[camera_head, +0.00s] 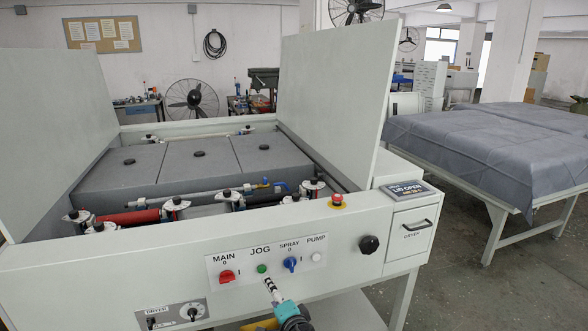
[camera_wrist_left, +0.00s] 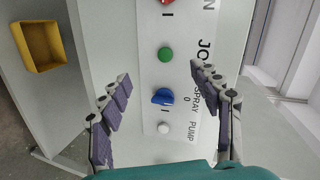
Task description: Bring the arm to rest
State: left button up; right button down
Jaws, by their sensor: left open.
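My left gripper (camera_head: 270,287) is in front of the lower edge of the machine's control panel (camera_head: 238,268), with its teal body below. In the left wrist view the gripper (camera_wrist_left: 160,78) is open and empty, its two padded fingers spread apart. Between and beyond them are the green JOG button (camera_wrist_left: 165,55), the blue SPRAY knob (camera_wrist_left: 162,97) and the white PUMP button (camera_wrist_left: 164,128). The red MAIN switch (camera_head: 227,276) is left of the green button (camera_head: 262,268) in the head view. My right gripper is not in view.
The plate processor's lid panels (camera_head: 338,90) stand raised. A red emergency button (camera_head: 337,199) and black knob (camera_head: 369,244) are on the right of its front. A yellow bin (camera_wrist_left: 40,47) is beside the panel in the wrist view. A cloth-covered table (camera_head: 480,150) stands right.

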pick_arm(q)
jog(key=s+a+r+n+g+h, duration=0.2)
jog(key=s+a+n+g, duration=0.35)
jog(key=s+a, duration=0.7)
jog(key=s+f+n+g+h, duration=0.1)
jog(key=s+n+h, duration=0.3)
jog(key=s, duration=1.1)
jog(key=shift+d+f+n, duration=0.15)
jog(key=shift+f+n, duration=0.4)
jog(key=shift+n, duration=0.2)
